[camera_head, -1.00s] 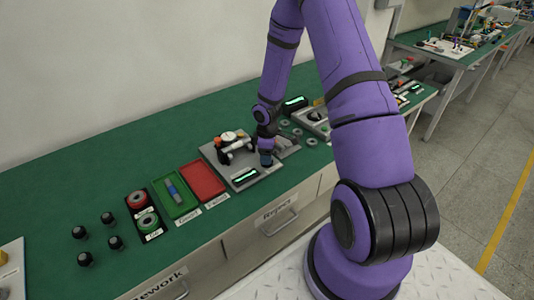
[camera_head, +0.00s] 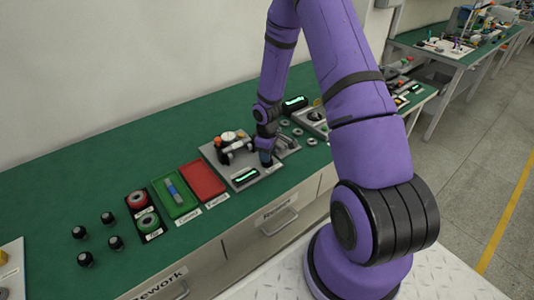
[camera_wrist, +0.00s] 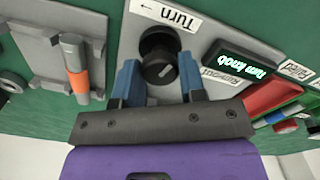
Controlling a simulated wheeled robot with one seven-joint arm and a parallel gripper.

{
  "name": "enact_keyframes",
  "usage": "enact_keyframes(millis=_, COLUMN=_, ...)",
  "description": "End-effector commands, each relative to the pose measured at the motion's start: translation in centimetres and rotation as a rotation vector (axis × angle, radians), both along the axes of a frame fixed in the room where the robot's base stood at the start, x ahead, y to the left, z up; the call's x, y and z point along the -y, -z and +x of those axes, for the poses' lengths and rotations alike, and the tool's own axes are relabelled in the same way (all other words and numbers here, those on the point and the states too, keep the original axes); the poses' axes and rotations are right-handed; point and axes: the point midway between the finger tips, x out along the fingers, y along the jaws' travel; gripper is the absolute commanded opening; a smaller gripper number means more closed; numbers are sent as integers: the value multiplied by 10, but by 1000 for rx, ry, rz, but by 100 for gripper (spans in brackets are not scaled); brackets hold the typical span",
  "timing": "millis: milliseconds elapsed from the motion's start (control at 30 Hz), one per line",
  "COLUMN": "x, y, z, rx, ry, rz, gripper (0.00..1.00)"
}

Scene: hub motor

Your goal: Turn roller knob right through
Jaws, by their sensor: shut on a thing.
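The black roller knob (camera_wrist: 158,68) stands on a grey fixture plate (camera_wrist: 200,40), below a white label reading "Turn" with an arrow. A pale pointer mark shows slanted on its face. My gripper (camera_wrist: 159,78) has its two blue fingers on either side of the knob and is shut on it. In the head view my gripper (camera_head: 266,160) is low over the right part of the fixture; the knob is hidden there by the fingers. A lit display (camera_wrist: 246,61) beside the knob reads "Turn knob".
A red tray (camera_head: 203,181) and a green tray (camera_head: 167,204) with a blue-grey part lie left of the fixture. Several black knobs stand farther left. A white-topped part with an orange end (camera_head: 229,138) sits on the fixture close to my gripper.

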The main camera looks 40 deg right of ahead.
Motion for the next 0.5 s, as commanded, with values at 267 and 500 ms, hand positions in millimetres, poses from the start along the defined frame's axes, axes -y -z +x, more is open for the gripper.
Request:
enact_keyframes(millis=267, x=0, y=0, z=1, rx=1, ry=260, rz=0, gripper=14)
enact_keyframes(millis=500, x=0, y=-1, z=1, rx=3, ry=488, rz=-1, gripper=14)
